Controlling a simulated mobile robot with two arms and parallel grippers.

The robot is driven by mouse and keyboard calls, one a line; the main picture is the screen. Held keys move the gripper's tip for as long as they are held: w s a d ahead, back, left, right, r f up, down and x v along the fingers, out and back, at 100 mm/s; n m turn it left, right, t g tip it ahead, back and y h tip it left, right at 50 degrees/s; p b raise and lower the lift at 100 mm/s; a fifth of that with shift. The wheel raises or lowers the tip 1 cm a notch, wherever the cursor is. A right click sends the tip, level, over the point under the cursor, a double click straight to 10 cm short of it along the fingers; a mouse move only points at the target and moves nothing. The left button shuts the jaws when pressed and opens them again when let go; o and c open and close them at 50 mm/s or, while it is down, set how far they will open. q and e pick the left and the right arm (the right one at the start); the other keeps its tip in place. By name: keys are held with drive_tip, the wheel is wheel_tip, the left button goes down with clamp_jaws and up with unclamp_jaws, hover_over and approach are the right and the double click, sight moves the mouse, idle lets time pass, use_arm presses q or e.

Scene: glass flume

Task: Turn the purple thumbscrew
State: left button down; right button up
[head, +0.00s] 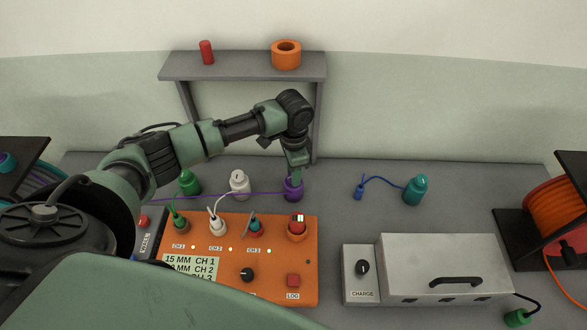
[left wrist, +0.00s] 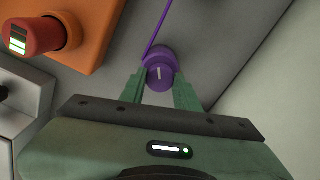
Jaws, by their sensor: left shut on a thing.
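The purple thumbscrew (head: 293,188) stands on the grey bench behind the orange box, with a thin purple cable leading from it to the left. In the left wrist view the purple thumbscrew (left wrist: 159,75) shows its round top with a pale line across it. My left gripper (head: 296,172) comes down on it from above. In the left wrist view my left gripper (left wrist: 160,88) has its two green fingers on either side of the thumbscrew, shut on it. The lower part of the thumbscrew is partly hidden by the fingers. My right gripper is not in view.
An orange box (head: 210,287) with plugs and knobs stands in front. White (head: 239,183) and green (head: 189,183) screws stand to the left, a teal one (head: 415,190) to the right. A grey shelf (head: 240,66) rises behind. A metal box (head: 440,260) stands at right.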

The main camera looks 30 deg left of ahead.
use_arm(q)
drive_tip(key=shift+w, duration=0.1)
drive_tip(key=c, duration=1)
unclamp_jaws()
drive_tip(key=shift+c, duration=0.2)
drive_tip(key=shift+r, duration=0.1)
wheel_tip(320, 180, up, 8)
drive_tip(key=shift+f+b, duration=0.15)
drive_tip(key=shift+b, duration=0.85)
drive_tip(key=shift+f, duration=0.1)
